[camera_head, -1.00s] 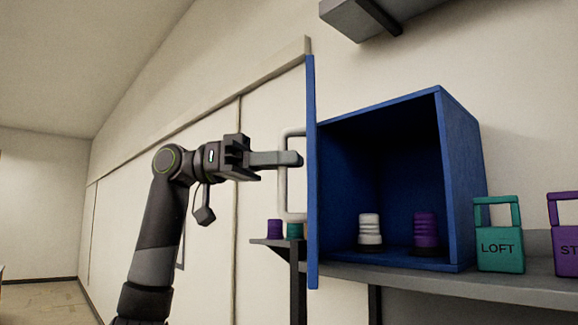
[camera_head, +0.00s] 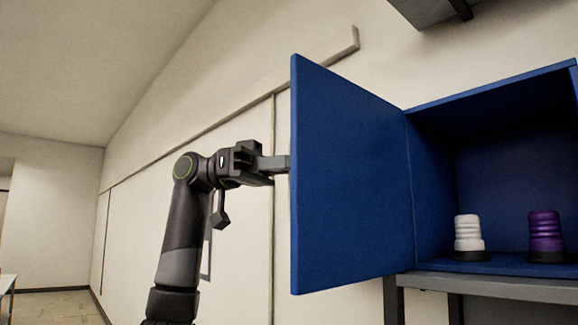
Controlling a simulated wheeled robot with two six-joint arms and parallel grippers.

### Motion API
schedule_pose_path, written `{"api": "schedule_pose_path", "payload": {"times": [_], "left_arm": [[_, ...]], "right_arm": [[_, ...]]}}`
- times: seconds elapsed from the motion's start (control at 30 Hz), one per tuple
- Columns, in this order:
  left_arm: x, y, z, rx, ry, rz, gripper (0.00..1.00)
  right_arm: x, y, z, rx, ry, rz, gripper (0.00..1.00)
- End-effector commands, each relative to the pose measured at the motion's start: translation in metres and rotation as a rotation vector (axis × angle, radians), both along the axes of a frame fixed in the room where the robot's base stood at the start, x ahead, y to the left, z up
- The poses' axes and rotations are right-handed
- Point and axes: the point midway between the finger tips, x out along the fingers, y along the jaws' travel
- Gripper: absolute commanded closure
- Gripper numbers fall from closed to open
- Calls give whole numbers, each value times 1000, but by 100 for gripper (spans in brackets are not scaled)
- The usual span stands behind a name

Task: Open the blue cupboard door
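The blue cupboard door (camera_head: 350,175) stands wide open, swung out to the left of the blue cupboard (camera_head: 432,185), with its inner face toward me. My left gripper (camera_head: 273,163) reaches the door's free edge from the left. Its fingertips and the door handle are hidden behind the door panel, so I cannot see whether the fingers hold the handle. Inside the cupboard are a white ribbed object (camera_head: 468,233) on the left and a purple ribbed object (camera_head: 546,232) on the right. My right gripper is not in view.
The cupboard sits on a grey shelf (camera_head: 490,287) with dark supports. A dark grey fixture (camera_head: 432,10) hangs on the wall above. A pale wall with a ledge (camera_head: 250,100) runs behind my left arm. Open floor (camera_head: 55,308) shows at the far left.

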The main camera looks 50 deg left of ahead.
Motion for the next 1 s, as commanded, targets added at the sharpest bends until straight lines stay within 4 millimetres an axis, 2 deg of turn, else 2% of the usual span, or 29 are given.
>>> {"api": "schedule_pose_path", "payload": {"times": [0.6, 0.63, 0.73, 1.0], "left_arm": [[2, 0, 0, 1, 1, 2, 100], [2, 0, 0, 1, 1, 2, 82], [2, 0, 0, 1, 1, 1, 69], [2, 0, 0, 1, 1, 1, 68]], "right_arm": [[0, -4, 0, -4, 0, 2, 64], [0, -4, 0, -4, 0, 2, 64], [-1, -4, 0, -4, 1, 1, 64], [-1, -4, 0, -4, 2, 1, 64]]}}
